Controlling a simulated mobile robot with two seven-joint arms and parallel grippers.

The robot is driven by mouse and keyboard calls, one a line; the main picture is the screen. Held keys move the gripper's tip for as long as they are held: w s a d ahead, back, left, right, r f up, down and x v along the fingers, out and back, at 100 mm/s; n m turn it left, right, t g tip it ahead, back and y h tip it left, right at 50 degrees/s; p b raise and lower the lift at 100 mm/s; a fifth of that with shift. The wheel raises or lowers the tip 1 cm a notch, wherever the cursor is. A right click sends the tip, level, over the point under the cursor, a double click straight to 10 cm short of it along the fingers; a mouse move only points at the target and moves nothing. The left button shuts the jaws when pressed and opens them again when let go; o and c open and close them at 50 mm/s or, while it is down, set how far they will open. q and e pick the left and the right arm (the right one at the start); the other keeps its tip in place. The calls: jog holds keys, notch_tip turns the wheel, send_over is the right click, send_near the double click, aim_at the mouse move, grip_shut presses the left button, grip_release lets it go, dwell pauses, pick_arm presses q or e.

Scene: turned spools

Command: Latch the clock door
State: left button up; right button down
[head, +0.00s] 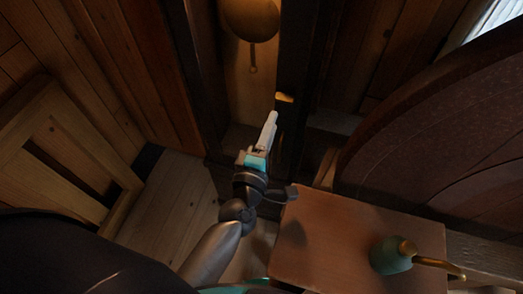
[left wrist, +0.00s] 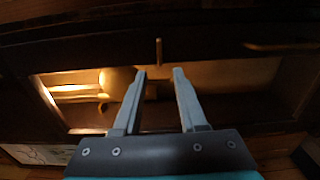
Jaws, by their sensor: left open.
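The tall dark-framed clock case (head: 297,45) stands at the top middle of the head view, its inside lit warm, with a brass pendulum bob (head: 252,18). The bob also shows in the left wrist view (left wrist: 117,80). A small brass latch piece (head: 285,97) sits on the right upright of the frame; it also shows in the left wrist view (left wrist: 158,51). I cannot tell whether the door is fully shut. My left gripper (head: 273,117) is open and empty, just short of the latch. In the left wrist view its fingertips (left wrist: 159,72) are apart, with the latch beyond them. My right gripper is not seen.
A brown board-like top (head: 340,240) lies at the lower right, with a teal can with a brass spout (head: 390,256) on it. A large dark curved wooden form (head: 430,125) stands at the right. A wooden frame (head: 65,160) stands at the left. Pale floor (head: 178,190) shows between.

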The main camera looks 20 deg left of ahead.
pick_arm(q)
jog(key=s, duration=0.7)
jog(key=shift+b, duration=0.4)
